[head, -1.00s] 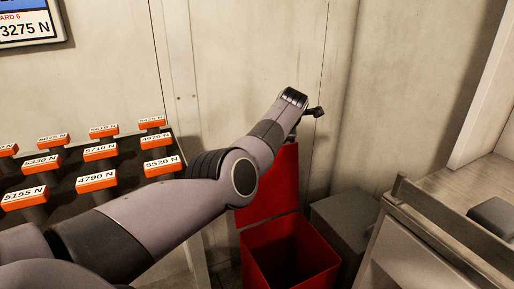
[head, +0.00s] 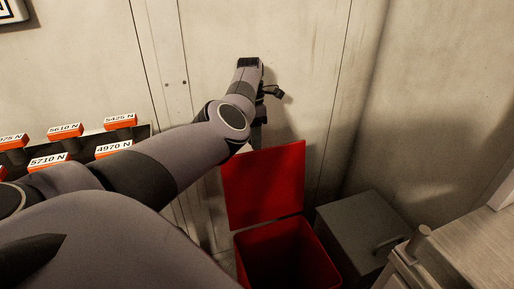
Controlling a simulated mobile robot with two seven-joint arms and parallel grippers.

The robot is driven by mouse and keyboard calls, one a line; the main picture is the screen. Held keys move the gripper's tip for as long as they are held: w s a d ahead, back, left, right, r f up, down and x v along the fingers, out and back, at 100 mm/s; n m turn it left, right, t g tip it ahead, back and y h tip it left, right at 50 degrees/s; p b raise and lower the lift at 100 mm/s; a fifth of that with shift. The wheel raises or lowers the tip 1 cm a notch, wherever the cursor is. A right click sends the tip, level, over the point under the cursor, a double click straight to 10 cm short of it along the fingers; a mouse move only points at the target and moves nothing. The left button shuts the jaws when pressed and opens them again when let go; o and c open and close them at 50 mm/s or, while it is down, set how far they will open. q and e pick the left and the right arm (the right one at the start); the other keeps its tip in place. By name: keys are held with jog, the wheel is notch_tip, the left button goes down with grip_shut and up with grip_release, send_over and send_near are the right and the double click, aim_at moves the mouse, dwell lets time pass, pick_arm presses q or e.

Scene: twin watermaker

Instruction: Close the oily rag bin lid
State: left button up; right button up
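The red oily rag bin (head: 318,250) stands on the floor at the lower middle of the head view, its dark inside showing. Its red lid (head: 265,188) is open and stands upright at the back of the bin, leaning toward the wall. My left arm comes in from the left and bends down above the lid. My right gripper is not in view.
A grey box (head: 362,228) with a handle stands close to the right of the bin. A metal counter (head: 468,242) is at the right. A dark rack with orange force-labelled blocks (head: 65,130) is at the left. The wall is close behind the lid.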

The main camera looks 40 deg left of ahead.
pick_arm(q)
jog(key=shift+s+d+f, duration=0.1)
jog(key=shift+d+f, duration=0.05)
jog(key=shift+f, duration=0.8)
jog(key=shift+d+f, duration=0.15)
jog(key=shift+f, duration=0.75)
grip_shut()
jog(key=shift+d, duration=0.1)
